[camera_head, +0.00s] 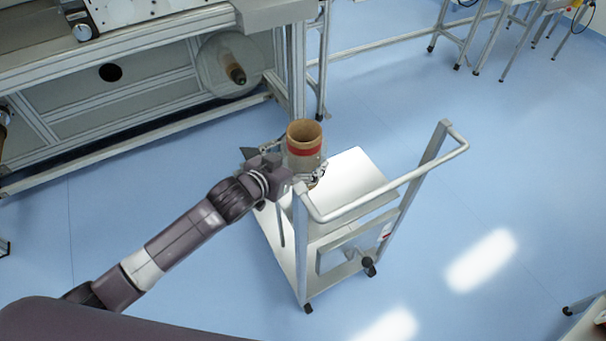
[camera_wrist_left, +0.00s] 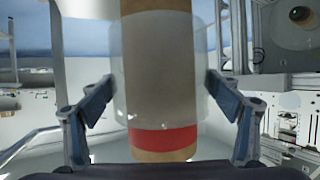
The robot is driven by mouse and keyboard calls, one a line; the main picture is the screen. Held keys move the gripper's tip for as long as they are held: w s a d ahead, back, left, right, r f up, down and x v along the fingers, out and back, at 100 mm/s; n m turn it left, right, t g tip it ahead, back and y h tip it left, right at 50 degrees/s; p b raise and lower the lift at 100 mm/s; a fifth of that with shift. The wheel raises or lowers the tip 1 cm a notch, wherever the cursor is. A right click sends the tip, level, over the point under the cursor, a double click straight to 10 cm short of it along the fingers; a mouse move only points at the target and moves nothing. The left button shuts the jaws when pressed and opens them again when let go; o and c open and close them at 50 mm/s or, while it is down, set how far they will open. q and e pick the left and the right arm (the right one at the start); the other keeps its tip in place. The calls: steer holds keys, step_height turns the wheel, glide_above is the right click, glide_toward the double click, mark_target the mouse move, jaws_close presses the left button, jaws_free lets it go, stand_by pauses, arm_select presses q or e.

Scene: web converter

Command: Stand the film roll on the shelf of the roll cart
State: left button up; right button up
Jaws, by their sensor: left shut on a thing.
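The film roll (camera_head: 304,160) is a brown core tube with a red band near its top and clear film around it. It stands upright in my left gripper (camera_head: 292,165), whose fingers close on its two sides. The roll also fills the middle of the left wrist view (camera_wrist_left: 160,75), with a finger on each side and the red band low in the picture. The roll is over the white shelf (camera_head: 350,180) of the roll cart (camera_head: 440,140), near its far left part. Its lower end is partly hidden, and I cannot tell whether it touches the shelf. My right gripper is out of view.
The cart's handle rail (camera_head: 390,188) and posts rise on the near right side of the shelf. A large machine frame (camera_head: 140,80) with a clear roll (camera_head: 222,65) on a spindle stands behind on the left. Blue floor (camera_head: 470,190) is open to the right.

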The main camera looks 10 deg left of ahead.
arm_select(q)
step_height(320, 180, down, 7)
steer(key=shift+b, duration=0.3)
steer(key=shift+f, duration=0.15)
steer(key=o, duration=1.8)
steer(key=v, duration=0.7)
steer(key=shift+s+a+r, duration=0.1)
steer(key=shift+s+r, duration=0.15)
